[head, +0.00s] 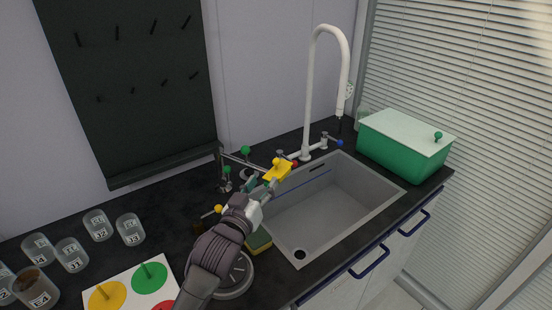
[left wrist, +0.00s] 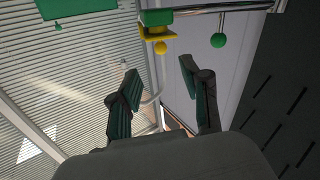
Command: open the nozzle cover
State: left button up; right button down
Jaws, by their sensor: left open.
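The yellow nozzle cover (head: 278,170), with a small yellow ball knob, is at the end of a metal pipe by the sink's back left corner. In the left wrist view the yellow cover (left wrist: 158,33) is at the top, beside a green block (left wrist: 157,17), with its ball hanging toward the fingers. My left gripper (head: 262,187) is open just in front of the cover. In the wrist view the two green-padded fingertips of my left gripper (left wrist: 157,70) are apart, with nothing between them. They appear clear of the cover. My right gripper is not in view.
A grey sink (head: 330,208) with a tall white faucet (head: 309,95) lies to the right. A green box (head: 400,148) stands beyond it. A green ball knob (head: 245,150) is near the pipe. Several labelled cups (head: 130,230) and a coloured-disc board (head: 128,278) are at left.

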aim_at(275, 164)
pick_arm(q)
jog(key=x, duration=0.4)
jog(key=shift+w+r, duration=0.1)
jog(key=p+x, duration=0.1)
jog(key=x, duration=0.4)
jog(key=shift+w, duration=0.2)
jog(key=shift+w+d, duration=0.15)
jog(key=shift+w, duration=0.1)
jog(key=shift+w+d, duration=0.1)
jog(key=shift+w, duration=0.15)
jog(key=shift+c, duration=0.5)
grip_shut()
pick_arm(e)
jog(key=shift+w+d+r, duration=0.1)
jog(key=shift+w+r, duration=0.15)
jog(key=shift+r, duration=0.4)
